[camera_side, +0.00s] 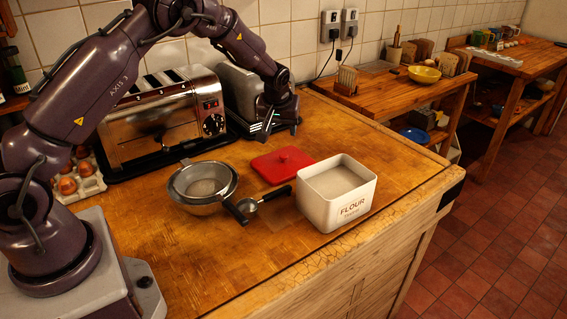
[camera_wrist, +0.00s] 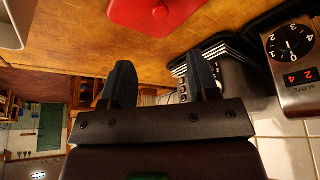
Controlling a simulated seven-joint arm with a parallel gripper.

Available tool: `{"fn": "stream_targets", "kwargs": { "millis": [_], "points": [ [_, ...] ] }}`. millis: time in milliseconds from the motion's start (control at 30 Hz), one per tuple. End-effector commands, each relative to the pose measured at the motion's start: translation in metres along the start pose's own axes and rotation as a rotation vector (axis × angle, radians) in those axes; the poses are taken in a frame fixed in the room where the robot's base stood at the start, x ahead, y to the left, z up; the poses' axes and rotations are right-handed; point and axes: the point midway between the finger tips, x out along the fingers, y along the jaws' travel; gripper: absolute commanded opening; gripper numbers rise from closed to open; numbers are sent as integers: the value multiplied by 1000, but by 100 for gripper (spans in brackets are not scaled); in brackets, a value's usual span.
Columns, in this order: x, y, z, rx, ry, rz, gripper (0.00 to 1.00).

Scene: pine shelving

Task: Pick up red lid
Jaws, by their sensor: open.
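My gripper (camera_side: 284,127) is above the worktop, behind the lid and in front of the toaster at the back. In the wrist view my gripper (camera_wrist: 163,85) has its two fingers spread apart with nothing between them. It is apart from the lid.
The open white flour tin (camera_side: 337,191) stands right in front of the lid. Two toasters (camera_side: 160,120) stand along the wall. The worktop's right edge (camera_side: 440,185) is clear.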

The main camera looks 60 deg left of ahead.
Motion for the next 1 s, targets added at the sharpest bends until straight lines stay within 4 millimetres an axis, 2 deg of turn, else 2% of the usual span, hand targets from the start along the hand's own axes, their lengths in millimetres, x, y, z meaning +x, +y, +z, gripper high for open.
{"fn": "stream_targets", "kwargs": {
  "millis": [300,567,833,1000],
  "points": [
    [57,-1,1,-2,-4,-2,55],
    [77,-1,1,0,-3,-1,55],
    [116,-2,2,1,-4,-1,55],
    [123,-2,2,0,-2,0,55]
  ]
}}
